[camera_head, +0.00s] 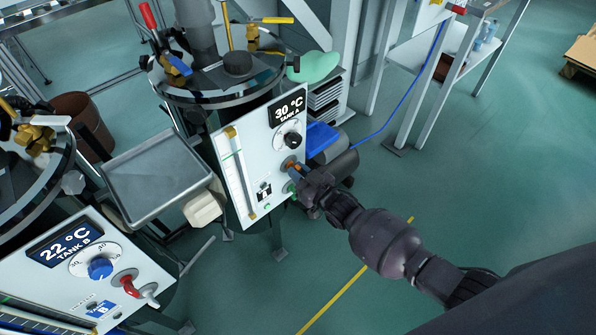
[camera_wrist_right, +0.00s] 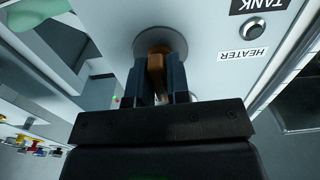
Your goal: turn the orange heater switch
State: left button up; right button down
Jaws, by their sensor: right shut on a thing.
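The orange heater switch (camera_head: 292,164) sits on the white panel of Tank A (camera_head: 249,152), below the black dial. In the right wrist view the orange switch (camera_wrist_right: 156,66) stands out from a round grey base, with the word HEATER on the panel beside it. My right gripper (camera_head: 303,178) is at the panel, and in the wrist view its two dark fingers (camera_wrist_right: 158,82) are on either side of the switch lever, shut on it. The fingers hide part of the lever. My left gripper is not in view.
The Tank A display reads 30 °C, above a black dial (camera_head: 292,140). Tank B's panel (camera_head: 50,275), with a blue dial and red switch, is at lower left. A grey tray (camera_head: 152,172) lies between the tanks. Open green floor is to the right.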

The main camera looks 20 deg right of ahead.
jog(key=c, duration=1.2)
grip_release()
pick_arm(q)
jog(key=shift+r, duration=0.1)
pick_arm(e)
jog(key=shift+o, duration=0.2)
jog(key=shift+s+d, duration=0.1)
jog(key=shift+s+d, duration=0.1)
jog(key=shift+s, duration=0.15)
pick_arm(q)
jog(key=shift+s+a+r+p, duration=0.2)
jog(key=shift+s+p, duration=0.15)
jog(key=shift+p, duration=0.7)
pick_arm(e)
jog(key=v, duration=1)
jog(key=shift+s, duration=0.1)
